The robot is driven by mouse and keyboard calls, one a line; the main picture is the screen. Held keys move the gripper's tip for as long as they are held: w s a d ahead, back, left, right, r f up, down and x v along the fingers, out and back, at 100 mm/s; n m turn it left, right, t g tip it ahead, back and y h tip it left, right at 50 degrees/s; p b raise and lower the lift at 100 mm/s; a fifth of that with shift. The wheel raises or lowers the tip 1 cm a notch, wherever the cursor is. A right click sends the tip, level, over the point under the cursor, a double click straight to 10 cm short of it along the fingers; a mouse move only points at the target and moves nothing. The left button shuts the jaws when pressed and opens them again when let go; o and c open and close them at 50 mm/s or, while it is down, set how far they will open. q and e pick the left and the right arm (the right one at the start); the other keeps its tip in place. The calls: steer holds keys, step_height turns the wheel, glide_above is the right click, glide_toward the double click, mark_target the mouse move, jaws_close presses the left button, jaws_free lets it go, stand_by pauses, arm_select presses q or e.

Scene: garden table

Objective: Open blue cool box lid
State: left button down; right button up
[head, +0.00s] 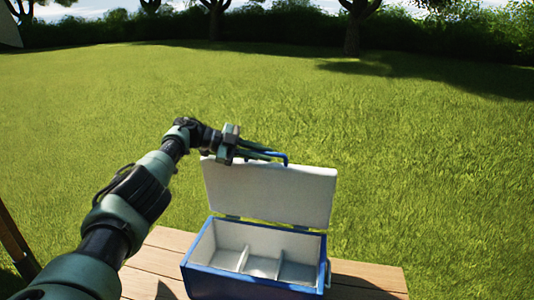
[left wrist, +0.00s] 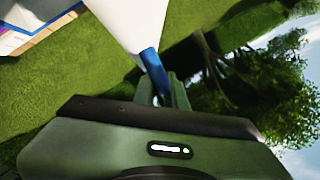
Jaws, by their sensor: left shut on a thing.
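The blue cool box (head: 254,284) stands on the wooden table in the head view, with its white inside and dividers showing. Its lid (head: 272,192) is raised to about upright, the white inner face toward me. My left gripper (head: 280,156) is at the lid's top edge, shut on the blue lid handle (head: 284,158). In the left wrist view the blue handle (left wrist: 154,68) runs between the fingers, and the white lid (left wrist: 132,18) is above it. The lid's outer face is hidden in the head view. My right gripper is not in view.
The wooden table (head: 150,262) has bare slats left of the box and a smaller bare part at the right. A metal side handle (head: 328,274) sits on the box's right end. Grass lies beyond; the air around the lid looks clear.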

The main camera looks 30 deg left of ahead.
arm_select(q)
steer(key=shift+w, duration=0.25)
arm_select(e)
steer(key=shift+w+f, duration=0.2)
arm_select(q)
steer(key=shift+f, duration=0.1)
steer(key=c, duration=1.7)
jaws_free()
